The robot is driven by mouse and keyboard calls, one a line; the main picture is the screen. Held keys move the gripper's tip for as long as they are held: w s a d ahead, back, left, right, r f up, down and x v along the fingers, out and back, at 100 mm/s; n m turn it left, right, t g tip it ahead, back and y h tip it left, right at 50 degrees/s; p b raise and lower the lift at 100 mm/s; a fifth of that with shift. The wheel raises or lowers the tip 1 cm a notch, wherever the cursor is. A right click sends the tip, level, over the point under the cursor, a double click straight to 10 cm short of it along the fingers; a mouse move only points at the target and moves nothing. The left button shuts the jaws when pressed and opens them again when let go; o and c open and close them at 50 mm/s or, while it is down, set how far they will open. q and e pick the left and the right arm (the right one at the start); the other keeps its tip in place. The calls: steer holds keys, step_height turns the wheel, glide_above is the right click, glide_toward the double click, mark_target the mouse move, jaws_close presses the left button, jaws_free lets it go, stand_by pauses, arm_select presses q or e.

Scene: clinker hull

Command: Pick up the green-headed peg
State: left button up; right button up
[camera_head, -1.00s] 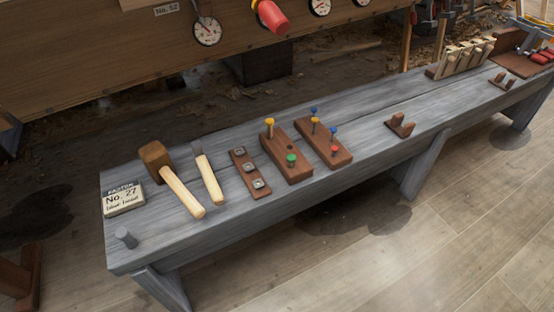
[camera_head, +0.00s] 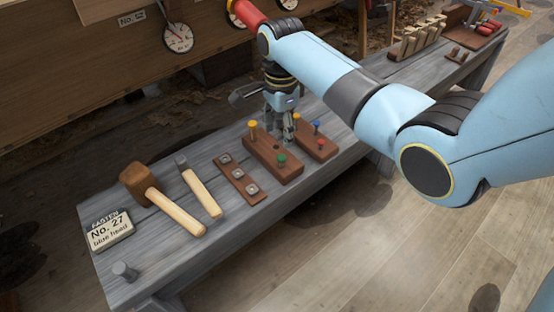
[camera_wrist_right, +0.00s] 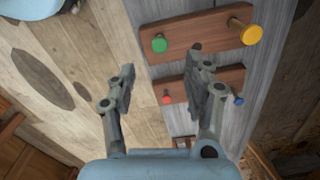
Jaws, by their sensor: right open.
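The green-headed peg (camera_head: 281,160) stands in the near end of a dark wooden block (camera_head: 262,152), with a yellow-headed peg (camera_head: 252,125) at the block's far end. My right gripper (camera_head: 287,134) is above the bench at the blocks, pointing down, open and empty. In the right wrist view the green head (camera_wrist_right: 159,43) lies beyond the open fingers (camera_wrist_right: 166,72), on the block that also bears the yellow head (camera_wrist_right: 251,34). The fingers do not touch the green peg. My left gripper is not in view.
A second block (camera_head: 320,153) with yellow, blue and red pegs stands close to the right. To the left are a strip with square fittings (camera_head: 240,180), a hammer (camera_head: 200,187), a mallet (camera_head: 165,203) and a No. 27 sign (camera_head: 108,230). A wooden rack (camera_head: 415,40) stands farther along.

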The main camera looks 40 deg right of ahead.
mark_target(282, 157)
step_height(282, 157, down, 5)
steer(key=shift+b, duration=0.8)
steer(key=f+b, duration=0.2)
steer(key=f, duration=0.3)
steer(key=shift+s+d+f+b, duration=0.15)
steer(key=shift+d+b, duration=0.1)
steer(key=shift+b, duration=0.15)
steer(key=shift+c, duration=0.4)
steer(key=c, duration=0.8)
steer(key=shift+c, duration=0.2)
